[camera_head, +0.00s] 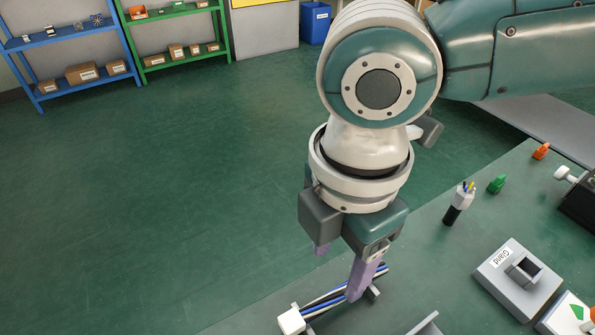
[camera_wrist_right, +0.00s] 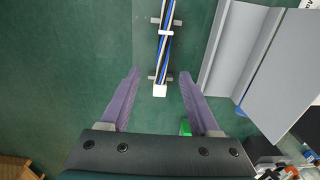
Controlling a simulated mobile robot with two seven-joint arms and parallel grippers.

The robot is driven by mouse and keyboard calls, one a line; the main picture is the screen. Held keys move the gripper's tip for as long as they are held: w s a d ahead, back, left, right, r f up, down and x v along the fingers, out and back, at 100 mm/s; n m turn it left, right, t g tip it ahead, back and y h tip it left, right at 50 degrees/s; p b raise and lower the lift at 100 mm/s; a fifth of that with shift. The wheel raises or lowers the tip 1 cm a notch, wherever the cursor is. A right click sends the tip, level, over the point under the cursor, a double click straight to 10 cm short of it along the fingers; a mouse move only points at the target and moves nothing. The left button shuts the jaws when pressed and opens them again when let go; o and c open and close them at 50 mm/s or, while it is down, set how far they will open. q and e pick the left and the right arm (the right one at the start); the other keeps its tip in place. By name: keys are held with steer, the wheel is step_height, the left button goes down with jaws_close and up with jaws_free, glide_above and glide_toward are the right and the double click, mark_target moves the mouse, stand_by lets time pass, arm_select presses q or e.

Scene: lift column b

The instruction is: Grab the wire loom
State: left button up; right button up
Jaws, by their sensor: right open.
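The wire loom (camera_head: 325,298) is a bundle of blue, white and black wires with a white connector at its near left end. It lies near the left edge of the green worktop, across small grey supports. My right gripper (camera_head: 341,268) points down over it, its purple fingers apart and empty; one finger hides part of the wires in the head view. In the right wrist view the loom (camera_wrist_right: 165,45) runs upward from its white connector, which lies between the open fingers (camera_wrist_right: 160,76) in the picture. My left gripper is not in view.
A grey channel (camera_wrist_right: 238,50) is beside the loom. Blue (camera_head: 73,38) and green shelves (camera_head: 181,52) stand far back.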

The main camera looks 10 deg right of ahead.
mark_target(332, 297)
steer(key=f, duration=0.4)
steer(key=f+b, duration=0.1)
steer(key=f, duration=0.1)
steer(key=shift+s+f, duration=0.3)
steer(key=shift+s, duration=0.05)
jaws_close()
stand_by(0.3)
